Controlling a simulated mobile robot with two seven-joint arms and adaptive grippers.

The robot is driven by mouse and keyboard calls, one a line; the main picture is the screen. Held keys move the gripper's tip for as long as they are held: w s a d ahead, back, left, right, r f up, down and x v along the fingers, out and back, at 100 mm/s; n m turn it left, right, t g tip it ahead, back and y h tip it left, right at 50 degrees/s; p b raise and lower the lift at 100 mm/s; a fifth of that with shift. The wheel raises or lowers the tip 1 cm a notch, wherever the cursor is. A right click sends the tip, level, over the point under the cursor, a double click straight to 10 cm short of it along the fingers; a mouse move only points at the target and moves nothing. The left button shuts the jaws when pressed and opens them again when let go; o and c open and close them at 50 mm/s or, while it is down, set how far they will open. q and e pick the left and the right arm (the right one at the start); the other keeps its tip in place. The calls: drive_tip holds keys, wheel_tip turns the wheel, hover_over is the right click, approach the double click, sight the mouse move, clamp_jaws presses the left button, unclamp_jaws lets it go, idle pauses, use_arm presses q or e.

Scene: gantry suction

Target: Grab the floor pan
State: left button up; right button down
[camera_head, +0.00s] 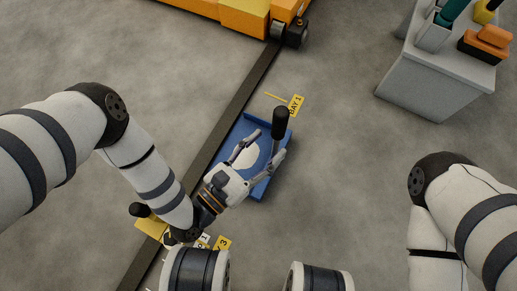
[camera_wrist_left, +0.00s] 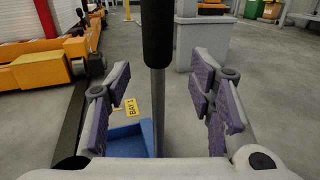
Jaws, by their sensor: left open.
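The floor pan is a blue tray (camera_head: 257,190) on the floor with a pale round patch inside. A grey pole with a black grip (camera_head: 280,122) rises from it. In the left wrist view the black grip (camera_wrist_left: 157,35) and grey pole stand upright between my fingers, and part of the blue pan (camera_wrist_left: 128,143) shows below. My left gripper (camera_head: 262,159) is open above the pan, with a finger on each side of the pole. In the wrist view the gripper (camera_wrist_left: 164,92) shows gaps on both sides of the pole. My right gripper is out of view.
A dark floor strip (camera_head: 240,98) runs beside the pan. A yellow bay label (camera_head: 295,104) lies by its far end. A yellow item (camera_head: 150,226) with a black grip is at lower left. Orange machinery (camera_head: 243,18) stands at the back, a grey cabinet (camera_head: 425,85) at right.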

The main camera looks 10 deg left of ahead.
sight(273, 138)
use_arm(q)
drive_tip(key=b+x, duration=0.1)
drive_tip(key=x, duration=0.3)
drive_tip(key=shift+w+d+r, duration=0.1)
drive_tip(key=shift+w, duration=0.2)
drive_tip(key=shift+c, duration=0.6)
clamp_jaws()
drive_tip(key=shift+r, duration=0.1)
drive_tip(key=shift+r, duration=0.15)
